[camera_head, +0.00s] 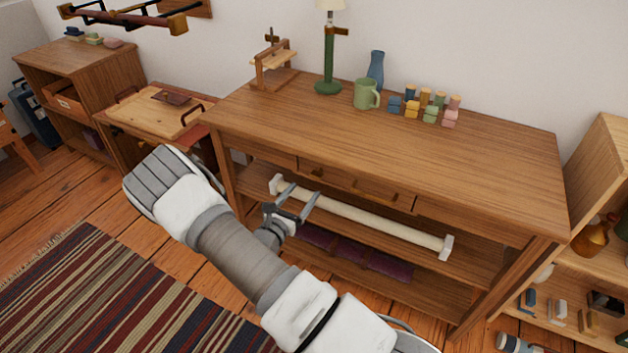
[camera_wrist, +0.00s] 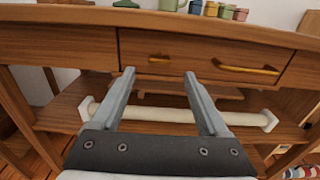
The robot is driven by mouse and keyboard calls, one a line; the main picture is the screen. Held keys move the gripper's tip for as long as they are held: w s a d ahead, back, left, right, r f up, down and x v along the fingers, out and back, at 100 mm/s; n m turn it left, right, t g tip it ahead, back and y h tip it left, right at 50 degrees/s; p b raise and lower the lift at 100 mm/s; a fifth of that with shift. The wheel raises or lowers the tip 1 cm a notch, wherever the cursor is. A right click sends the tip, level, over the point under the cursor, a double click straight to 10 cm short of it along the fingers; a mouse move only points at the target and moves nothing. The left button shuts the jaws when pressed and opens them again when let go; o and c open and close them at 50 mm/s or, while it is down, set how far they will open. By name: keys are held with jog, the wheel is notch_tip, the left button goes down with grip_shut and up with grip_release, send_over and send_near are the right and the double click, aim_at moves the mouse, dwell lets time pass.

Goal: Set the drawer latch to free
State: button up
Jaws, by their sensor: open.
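The wooden desk has a drawer (camera_head: 345,183) in its front, which looks closed; its front faces me in the wrist view (camera_wrist: 205,58). A small brass piece (camera_wrist: 159,58), apparently the drawer latch, lies roughly level on the left part of the drawer front. It is small and dark in the head view (camera_head: 317,172). A longer brass handle (camera_wrist: 246,68) is to its right. My gripper (camera_head: 303,190) is open and empty in front of the desk. In the wrist view its fingertips (camera_wrist: 160,73) are on either side of and just below the latch, apparently apart from it.
A white bar (camera_head: 365,218) spans the space below the drawer, above a shelf with dark red items. The desktop (camera_head: 450,150) holds a green lamp, a mug (camera_head: 366,94), a blue vase and several small blocks. A striped rug (camera_head: 100,295) covers the floor at left.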

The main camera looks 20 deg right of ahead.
aim_at(315, 177)
jog(key=b+x, duration=0.1)
jog(key=x, duration=0.6)
jog(key=shift+w+d, duration=0.25)
jog(key=shift+d, duration=0.05)
grip_shut()
